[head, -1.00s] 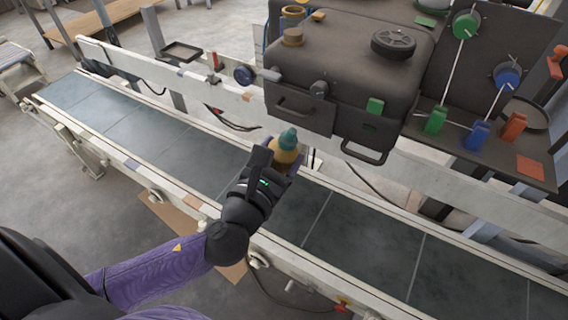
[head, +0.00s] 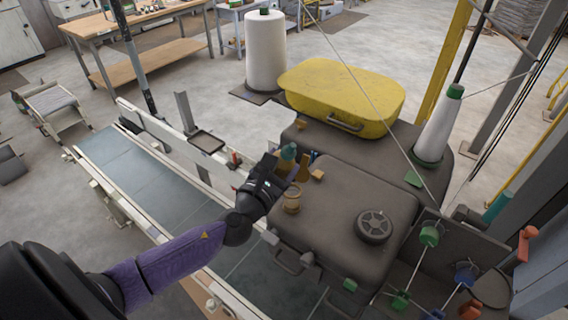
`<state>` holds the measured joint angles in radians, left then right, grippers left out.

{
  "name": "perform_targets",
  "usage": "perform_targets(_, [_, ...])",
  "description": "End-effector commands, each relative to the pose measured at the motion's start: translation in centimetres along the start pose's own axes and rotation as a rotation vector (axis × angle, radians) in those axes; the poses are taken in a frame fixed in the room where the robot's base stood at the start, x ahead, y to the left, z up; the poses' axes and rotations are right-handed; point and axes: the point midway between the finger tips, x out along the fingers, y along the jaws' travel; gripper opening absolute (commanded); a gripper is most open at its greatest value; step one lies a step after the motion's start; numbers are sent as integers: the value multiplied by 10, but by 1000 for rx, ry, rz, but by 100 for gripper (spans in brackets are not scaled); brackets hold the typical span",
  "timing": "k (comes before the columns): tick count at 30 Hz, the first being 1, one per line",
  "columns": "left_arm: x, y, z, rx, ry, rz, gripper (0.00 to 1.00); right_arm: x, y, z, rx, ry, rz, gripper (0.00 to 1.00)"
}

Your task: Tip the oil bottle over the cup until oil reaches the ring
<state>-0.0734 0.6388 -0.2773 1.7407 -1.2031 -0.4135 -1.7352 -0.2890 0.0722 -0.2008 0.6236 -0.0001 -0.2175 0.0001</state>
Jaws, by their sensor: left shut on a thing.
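My left gripper (head: 280,172) is shut on the oil bottle, above the dark machine housing near its left edge. The bottle's teal top (head: 288,153) shows beyond the dark fingers and points up; most of its yellow body is hidden by them. A small tan cup (head: 292,194) stands on the housing, just below and right of the gripper in the picture. The bottle is apart from the cup and is not visibly tipped over it. The ring and any oil level are too small to make out. My right gripper is not in view.
The dark housing (head: 340,205) carries a black handwheel (head: 374,226) and small tan blocks (head: 317,175). A yellow case (head: 345,97) and white thread cones (head: 266,52) stand behind. A conveyor (head: 150,185) runs along the left. Thin threads cross above the housing.

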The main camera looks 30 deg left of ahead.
Motion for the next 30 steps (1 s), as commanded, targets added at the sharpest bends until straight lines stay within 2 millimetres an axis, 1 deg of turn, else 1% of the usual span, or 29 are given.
perform_targets(2, [0,1,0,7,0,1,4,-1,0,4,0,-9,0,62])
perform_targets(5, [0,3,-9,95,0,1,4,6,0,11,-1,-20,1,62])
perform_targets(12, [0,12,-46,528,1,0,4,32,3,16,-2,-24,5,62])
perform_targets(14, [0,13,-52,602,2,0,4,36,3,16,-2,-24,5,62])
perform_targets(16, [0,18,-50,740,3,0,4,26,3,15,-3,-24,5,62])
perform_targets(18, [0,20,-52,828,2,0,4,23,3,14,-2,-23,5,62])
perform_targets(21, [0,20,-53,859,1,0,4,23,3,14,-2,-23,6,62])
perform_targets(30, [0,19,-54,854,1,0,4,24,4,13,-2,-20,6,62])
